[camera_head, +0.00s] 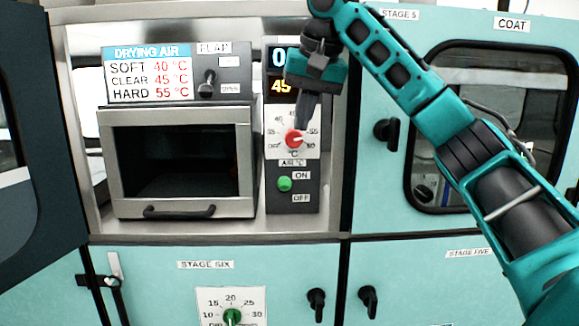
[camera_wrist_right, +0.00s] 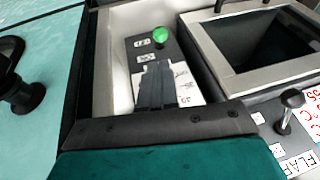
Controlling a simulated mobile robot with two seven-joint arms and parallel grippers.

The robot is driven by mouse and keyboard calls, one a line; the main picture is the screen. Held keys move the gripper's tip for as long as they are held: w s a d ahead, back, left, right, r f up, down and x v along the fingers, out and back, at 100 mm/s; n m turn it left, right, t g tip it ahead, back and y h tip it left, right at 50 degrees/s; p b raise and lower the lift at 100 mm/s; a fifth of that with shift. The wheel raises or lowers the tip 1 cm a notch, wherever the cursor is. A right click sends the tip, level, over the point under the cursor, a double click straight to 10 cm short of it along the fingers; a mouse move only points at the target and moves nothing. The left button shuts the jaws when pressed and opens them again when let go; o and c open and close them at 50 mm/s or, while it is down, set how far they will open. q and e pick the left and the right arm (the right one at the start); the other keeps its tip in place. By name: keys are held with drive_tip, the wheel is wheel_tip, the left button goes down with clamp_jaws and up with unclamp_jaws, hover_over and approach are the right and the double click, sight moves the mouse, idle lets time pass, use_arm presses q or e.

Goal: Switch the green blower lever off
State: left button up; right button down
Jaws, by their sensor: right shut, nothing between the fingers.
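The green blower lever (camera_head: 284,183) has a round green tip and sits on a dark panel, beside the ON label (camera_head: 302,175) and above the OFF label (camera_head: 301,198). Its tip is nearer the height of ON. My right gripper (camera_head: 304,122) is shut and empty. It points down in front of the panel, above the lever and apart from it, near the red air-temperature dial (camera_head: 293,139). In the right wrist view the shut fingers (camera_wrist_right: 155,72) point toward the green lever (camera_wrist_right: 160,35), with a gap between. My left gripper is not in view.
A steel-framed drying chamber (camera_head: 111,180) with a dark handle (camera_head: 179,212) stands left of the panel. The flap lever (camera_head: 207,82) is above it. A green dial (camera_head: 232,316) is below. A black knob (camera_head: 387,130) is on the right door. Space before the lever looks clear.

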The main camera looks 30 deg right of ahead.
sight(287, 178)
drive_tip(key=x, duration=1.1)
drive_tip(key=shift+w+f, duration=0.15)
drive_tip(key=shift+f, duration=0.1)
drive_tip(key=shift+d, duration=0.15)
